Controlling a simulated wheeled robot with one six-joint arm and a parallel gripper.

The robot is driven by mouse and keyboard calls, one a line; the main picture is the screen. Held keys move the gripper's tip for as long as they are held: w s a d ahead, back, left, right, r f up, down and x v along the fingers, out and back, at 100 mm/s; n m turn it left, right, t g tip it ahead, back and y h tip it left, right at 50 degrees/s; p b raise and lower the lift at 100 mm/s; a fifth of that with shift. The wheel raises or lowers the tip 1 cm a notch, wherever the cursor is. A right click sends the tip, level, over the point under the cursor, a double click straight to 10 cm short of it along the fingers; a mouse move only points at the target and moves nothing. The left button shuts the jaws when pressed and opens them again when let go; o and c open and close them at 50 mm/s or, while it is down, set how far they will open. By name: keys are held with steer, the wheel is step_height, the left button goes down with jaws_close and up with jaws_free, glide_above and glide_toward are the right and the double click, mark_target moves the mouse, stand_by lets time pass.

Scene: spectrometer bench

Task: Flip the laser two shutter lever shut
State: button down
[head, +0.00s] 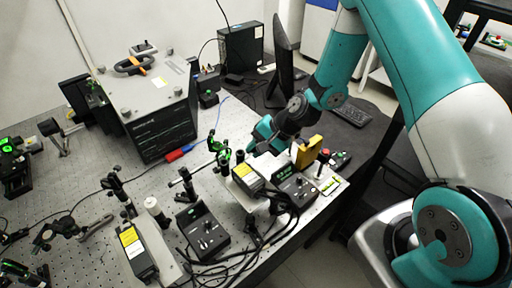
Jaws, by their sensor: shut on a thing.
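My gripper (252,147) is at the far end of a laser box with a yellow label (246,175), near the middle of the bench. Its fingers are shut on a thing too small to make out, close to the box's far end. A second laser box with a yellow label (133,240) lies at the front left. I cannot tell by any mark which box is laser two. The shutter lever is too small or hidden to make out.
Green optic mounts (221,150) stand just left of my gripper. A black control box (202,233) and tangled cables are in front. A yellow block (309,151) stands to the right. A large dark instrument (160,135) stands behind left; a monitor (284,60) is at the back.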

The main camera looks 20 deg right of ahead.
mark_target(244, 155)
steer(key=h, duration=0.1)
steer(key=a+r+n+h, duration=0.1)
steer(key=h, duration=0.1)
steer(key=s+a+t+h, duration=0.1)
steer(key=shift+a+r+h, duration=0.2)
steer(key=shift+r+h, duration=0.05)
steer(key=shift+h, duration=0.05)
steer(key=a+h+b, duration=0.1)
steer(key=n+t+h+b, duration=0.1)
steer(key=h, duration=0.1)
steer(key=shift+s+a+h, duration=0.3)
steer(key=shift+s+a, duration=0.05)
steer(key=shift+s, duration=0.05)
steer(key=shift+s+a+r+n+t+h+b, duration=0.15)
steer(key=shift+a+t+h+b, duration=0.1)
steer(key=shift+h+b, duration=0.3)
steer(key=shift+w+a+r+n+t+h+b, duration=0.15)
steer(key=shift+t+h+b, duration=0.15)
steer(key=shift+b, duration=0.35)
steer(key=shift+s, duration=0.1)
steer(key=c, duration=1.1)
jaws_free()
steer(key=shift+r, duration=0.1)
steer(key=shift+a, duration=0.1)
